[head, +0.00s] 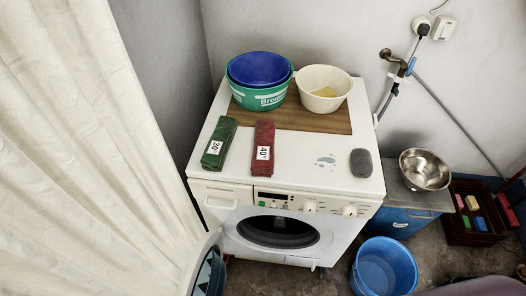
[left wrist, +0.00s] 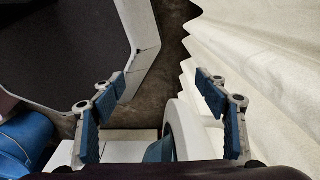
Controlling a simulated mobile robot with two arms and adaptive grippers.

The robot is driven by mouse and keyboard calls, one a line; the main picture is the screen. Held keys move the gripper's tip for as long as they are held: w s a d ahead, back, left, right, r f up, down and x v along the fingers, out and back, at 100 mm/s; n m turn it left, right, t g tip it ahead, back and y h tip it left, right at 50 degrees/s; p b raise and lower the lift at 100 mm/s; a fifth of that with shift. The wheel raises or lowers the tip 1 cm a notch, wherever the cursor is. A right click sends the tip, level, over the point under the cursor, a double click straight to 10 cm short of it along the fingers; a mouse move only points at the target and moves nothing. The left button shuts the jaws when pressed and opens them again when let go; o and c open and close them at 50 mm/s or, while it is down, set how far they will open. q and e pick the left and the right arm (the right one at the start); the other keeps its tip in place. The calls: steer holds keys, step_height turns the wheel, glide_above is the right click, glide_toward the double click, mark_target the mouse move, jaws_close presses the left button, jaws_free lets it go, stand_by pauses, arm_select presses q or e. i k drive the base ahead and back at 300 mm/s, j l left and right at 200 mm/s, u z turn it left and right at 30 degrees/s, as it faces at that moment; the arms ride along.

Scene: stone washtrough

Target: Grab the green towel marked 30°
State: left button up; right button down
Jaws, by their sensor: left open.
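The green towel (head: 219,143) is folded into a long bundle with a white label reading 30°. It lies at the left front of the white washing machine's top (head: 300,152) in the head view. A red folded towel (head: 263,147) with a 40° label lies to its right, with a gap between them. Neither towel shows in that view. My right gripper is in neither view.
A blue and a green basin (head: 268,99), nested, and a cream bowl (head: 325,105) stand on a brown board behind the towels. A grey oval object (head: 361,163) lies right. A cream curtain (head: 85,150) hangs left. A blue bucket (head: 384,269) stands on the floor.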

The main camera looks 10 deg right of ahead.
mark_target(215, 153)
steer(key=l+u, duration=0.15)
steer(key=u, duration=0.2)
steer(key=k+l+u, duration=0.1)
steer(key=u, duration=0.3)
steer(key=k+l+u, duration=0.1)
steer(key=u, duration=0.25)
steer(key=l, duration=0.1)
